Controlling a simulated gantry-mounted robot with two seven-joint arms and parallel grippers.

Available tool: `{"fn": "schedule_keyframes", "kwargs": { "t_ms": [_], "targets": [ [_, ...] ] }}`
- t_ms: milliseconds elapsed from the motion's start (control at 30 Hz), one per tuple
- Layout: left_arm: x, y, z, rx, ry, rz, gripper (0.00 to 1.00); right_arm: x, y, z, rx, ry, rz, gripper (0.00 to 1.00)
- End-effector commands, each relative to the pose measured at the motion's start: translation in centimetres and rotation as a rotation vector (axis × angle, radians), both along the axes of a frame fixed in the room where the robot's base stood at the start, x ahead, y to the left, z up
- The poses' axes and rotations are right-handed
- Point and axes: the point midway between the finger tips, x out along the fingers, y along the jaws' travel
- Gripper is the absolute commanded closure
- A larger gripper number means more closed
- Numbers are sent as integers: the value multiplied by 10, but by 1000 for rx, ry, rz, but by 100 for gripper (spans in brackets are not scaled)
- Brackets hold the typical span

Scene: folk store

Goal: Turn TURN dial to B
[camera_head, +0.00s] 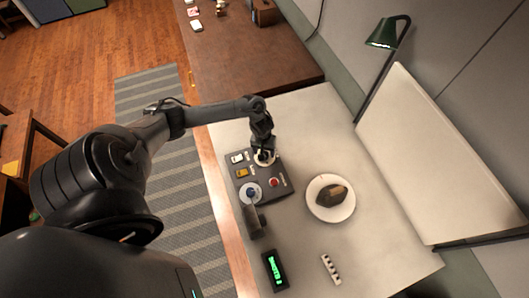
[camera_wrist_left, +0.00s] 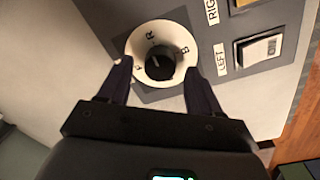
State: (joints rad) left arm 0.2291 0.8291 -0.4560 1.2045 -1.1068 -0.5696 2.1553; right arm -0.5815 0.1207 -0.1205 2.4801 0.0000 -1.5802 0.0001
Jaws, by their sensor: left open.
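The dial is a black knob (camera_wrist_left: 160,63) in a white ring (camera_wrist_left: 137,42) lettered P, R and B. In the left wrist view a pale pointer line shows on the knob, but I cannot tell which letter it marks. In the head view the white ring (camera_head: 265,161) is partly hidden under my left gripper (camera_head: 264,151) at the top of the dark control panel (camera_head: 285,191). In the left wrist view my left gripper (camera_wrist_left: 160,75) is open, with one finger on each side of the knob; contact is not visible. My right gripper is not in view.
The panel also carries a white switch (camera_head: 237,158), a yellow button (camera_head: 242,173), a red button (camera_head: 273,182) and a blue knob (camera_head: 250,191). A plate (camera_head: 345,211) with a brown item, a green-lit display (camera_head: 275,270) and a lamp (camera_head: 383,35) stand nearby.

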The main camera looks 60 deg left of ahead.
Motion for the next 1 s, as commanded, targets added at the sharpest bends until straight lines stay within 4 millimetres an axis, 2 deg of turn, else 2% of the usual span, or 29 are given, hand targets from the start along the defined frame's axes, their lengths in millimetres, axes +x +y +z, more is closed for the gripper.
{"fn": "schedule_keyframes", "kwargs": {
  "t_ms": [133, 433, 800, 1000],
  "targets": [
    [0, 0, -8, 0, 0, 0, 36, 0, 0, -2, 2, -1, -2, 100],
    [0, 0, -9, 1, -1, 0, 36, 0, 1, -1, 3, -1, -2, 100],
    [0, 0, -9, 0, 0, 0, 91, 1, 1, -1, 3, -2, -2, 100],
    [0, 0, -8, 0, 0, -11, 92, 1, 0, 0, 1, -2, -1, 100]
  ]
}}
